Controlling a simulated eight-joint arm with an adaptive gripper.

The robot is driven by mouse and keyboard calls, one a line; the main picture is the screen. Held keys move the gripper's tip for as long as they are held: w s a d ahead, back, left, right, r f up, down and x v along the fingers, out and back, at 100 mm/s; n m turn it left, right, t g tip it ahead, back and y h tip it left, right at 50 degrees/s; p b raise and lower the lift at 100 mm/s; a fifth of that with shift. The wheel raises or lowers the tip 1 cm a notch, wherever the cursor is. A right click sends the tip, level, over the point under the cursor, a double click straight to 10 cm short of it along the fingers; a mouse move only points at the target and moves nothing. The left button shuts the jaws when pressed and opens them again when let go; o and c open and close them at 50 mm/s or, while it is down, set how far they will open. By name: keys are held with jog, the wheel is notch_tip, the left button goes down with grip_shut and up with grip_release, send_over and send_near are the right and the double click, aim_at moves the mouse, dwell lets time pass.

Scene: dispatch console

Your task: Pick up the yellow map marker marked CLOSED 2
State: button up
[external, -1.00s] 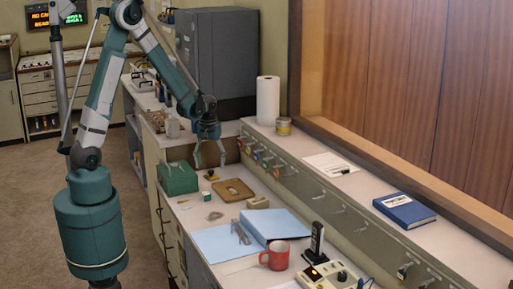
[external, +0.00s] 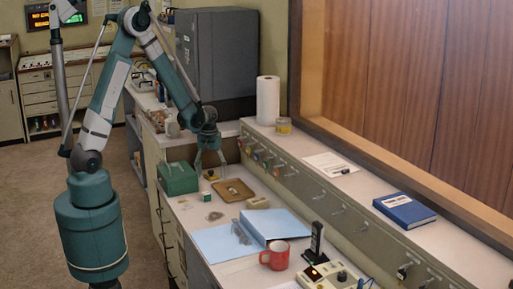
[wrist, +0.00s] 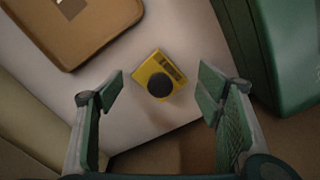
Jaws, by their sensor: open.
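The yellow map marker (wrist: 160,75) is a small yellow block with a round black knob on top and dark printing along one edge, too small to read. It stands on the white counter in the wrist view, between and just beyond my fingertips. In the external view the marker (external: 211,178) shows very small below my gripper (external: 210,172). In the wrist view my gripper (wrist: 160,88) is open, with one finger on each side of the marker and clear space on both sides. Nothing is held.
A brown tray (wrist: 50,50) lies to the left of the marker in the wrist view, and a green box (wrist: 285,70) stands close on the right. The external view also shows a blue folder (external: 215,243), a red mug (external: 276,256) and a tan block (external: 257,202) on the counter.

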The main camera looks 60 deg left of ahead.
aim_at(211, 171)
jog(key=shift+c, duration=0.4)
jog(key=c, duration=0.8)
jog(key=shift+c, duration=0.2)
jog(key=shift+r+p, duration=1.05)
jog(key=shift+r, duration=3.95)
